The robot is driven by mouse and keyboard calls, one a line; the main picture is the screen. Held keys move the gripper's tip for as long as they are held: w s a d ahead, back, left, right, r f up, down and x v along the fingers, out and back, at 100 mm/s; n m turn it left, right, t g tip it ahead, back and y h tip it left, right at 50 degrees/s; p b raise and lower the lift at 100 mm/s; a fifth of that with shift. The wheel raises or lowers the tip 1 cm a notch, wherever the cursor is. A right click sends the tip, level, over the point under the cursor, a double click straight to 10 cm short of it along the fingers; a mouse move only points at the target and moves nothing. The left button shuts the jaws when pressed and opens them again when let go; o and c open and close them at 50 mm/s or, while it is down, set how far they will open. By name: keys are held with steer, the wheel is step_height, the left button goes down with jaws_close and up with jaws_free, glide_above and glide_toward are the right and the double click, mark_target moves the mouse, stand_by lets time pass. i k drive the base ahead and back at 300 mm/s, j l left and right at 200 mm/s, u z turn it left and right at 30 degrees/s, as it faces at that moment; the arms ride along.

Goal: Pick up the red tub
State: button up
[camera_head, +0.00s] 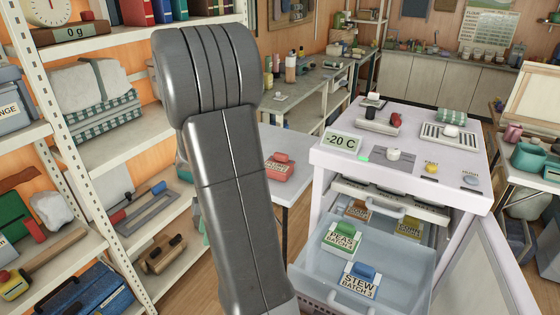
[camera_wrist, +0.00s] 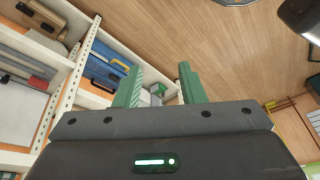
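The red tub (camera_head: 279,167) has a pale label and a small red grip on its lid. It sits on a white table, just right of my arm in the head view. It does not show in the wrist view. My gripper (camera_wrist: 160,76) has green fingers, spread apart with nothing held between them. It points at the wooden floor and the edge of a shelf, away from the tub. In the head view my gripper is hidden behind my own arm.
A white freezer (camera_head: 398,158) stands right with its clear drawer (camera_head: 318,277) pulled out. The drawer holds a green-lidded peas tub (camera_head: 341,237), a blue-gripped stew tub (camera_head: 361,280) and others. Loaded shelves (camera_head: 113,173) stand left. Floor shows between shelves and freezer.

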mark_target(278, 167)
steer(key=i+j+z, duration=0.4)
steer(key=z, duration=0.2)
steer(key=i+j+z, duration=0.55)
steer(key=j, duration=0.15)
steer(key=i+j+z, duration=0.1)
steer(key=j+z, duration=0.2)
steer(key=i+j+z, duration=0.1)
steer(key=j+z, duration=0.2)
steer(key=j, duration=0.15)
steer(key=j+z, duration=0.3)
steer(key=j, duration=0.15)
